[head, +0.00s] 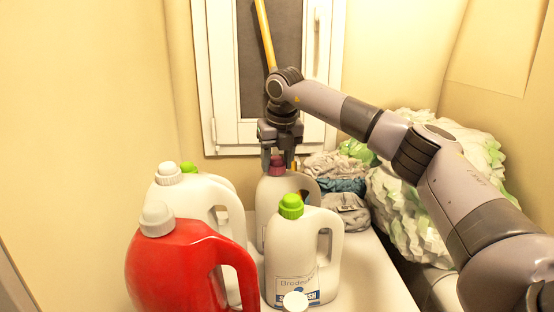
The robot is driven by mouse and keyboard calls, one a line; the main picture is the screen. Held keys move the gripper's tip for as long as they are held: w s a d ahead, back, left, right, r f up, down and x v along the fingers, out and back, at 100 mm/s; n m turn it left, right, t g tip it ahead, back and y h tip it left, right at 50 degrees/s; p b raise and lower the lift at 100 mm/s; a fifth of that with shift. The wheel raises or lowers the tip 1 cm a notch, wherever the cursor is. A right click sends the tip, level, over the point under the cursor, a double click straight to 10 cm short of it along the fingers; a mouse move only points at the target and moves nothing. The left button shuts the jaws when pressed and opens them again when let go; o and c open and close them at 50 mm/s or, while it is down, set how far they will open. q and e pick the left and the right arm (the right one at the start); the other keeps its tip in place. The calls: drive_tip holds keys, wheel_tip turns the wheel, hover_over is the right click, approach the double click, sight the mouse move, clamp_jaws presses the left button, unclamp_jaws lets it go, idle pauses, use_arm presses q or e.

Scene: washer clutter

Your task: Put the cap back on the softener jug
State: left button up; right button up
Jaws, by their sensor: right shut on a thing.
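A white jug (271,192) with a handle stands at the back of the group, partly hidden by the green-capped jug in front. A dark pink cap (277,168) is at the top of its neck. I cannot tell whether the cap is seated or just above the neck. My right gripper (278,156) points straight down over this jug, its two fingers at the pink cap and shut on it. My left gripper is not in view.
A green-capped white jug (291,245) stands in front. A red jug (180,265) and white jugs (193,196) crowd the left. A white round top (295,301) shows at the bottom edge. Folded cloths (345,208) and a wrapped pack (400,220) lie right; a window is behind.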

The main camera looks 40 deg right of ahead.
drive_tip(key=m+g+h, duration=0.1)
drive_tip(key=m, duration=0.6)
drive_tip(key=shift+f, duration=0.1)
drive_tip(key=m+g, duration=0.1)
drive_tip(key=m, duration=0.2)
drive_tip(key=m+g, duration=0.1)
drive_tip(key=m, duration=0.3)
drive_tip(key=shift+d+h, duration=0.1)
drive_tip(key=shift+h, duration=0.3)
drive_tip(key=o, duration=1.3)
drive_tip(key=shift+c, duration=0.2)
